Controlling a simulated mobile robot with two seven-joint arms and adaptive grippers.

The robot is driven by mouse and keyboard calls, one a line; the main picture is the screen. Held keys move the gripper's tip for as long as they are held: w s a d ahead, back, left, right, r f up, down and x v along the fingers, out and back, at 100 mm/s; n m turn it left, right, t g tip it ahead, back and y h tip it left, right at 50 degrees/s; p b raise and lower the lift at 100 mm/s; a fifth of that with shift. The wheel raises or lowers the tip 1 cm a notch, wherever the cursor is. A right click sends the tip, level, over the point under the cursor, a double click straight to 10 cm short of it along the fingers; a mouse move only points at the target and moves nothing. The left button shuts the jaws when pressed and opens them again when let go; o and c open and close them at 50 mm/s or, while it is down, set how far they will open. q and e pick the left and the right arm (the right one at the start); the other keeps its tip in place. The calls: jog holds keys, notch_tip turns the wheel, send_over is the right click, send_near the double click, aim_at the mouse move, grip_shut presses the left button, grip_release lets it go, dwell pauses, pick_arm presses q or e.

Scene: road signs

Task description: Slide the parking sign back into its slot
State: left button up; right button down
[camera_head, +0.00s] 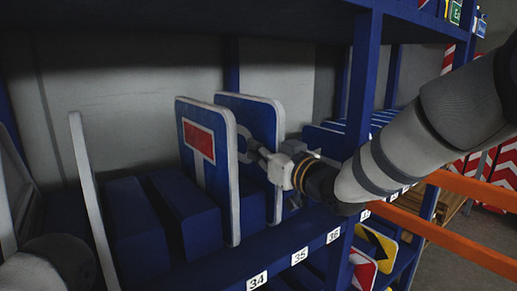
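A blue sign with a white border (257,112) stands upright on the shelf, partly hidden behind the dead-end sign and by my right gripper; only a piece of a white marking shows, so I cannot read it as the parking sign. My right gripper (246,148) reaches in from the right, its fingers at this blue sign's face, in the gap between the two signs. Whether the fingers are closed or touch the sign is unclear. Part of my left arm shows at the lower left, but its fingers do not show.
The dead-end sign (208,160) stands upright just left of my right gripper. Blue dividers (185,212) form slots, with numbered labels (300,256) along the shelf front. A pale sign seen edge-on (92,200) stands at left. An orange beam (450,240) crosses at right.

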jog(key=shift+f, duration=0.15)
jog(key=c, duration=1.7)
grip_release()
jog(key=shift+f, duration=0.1)
jog(key=v, duration=1.2)
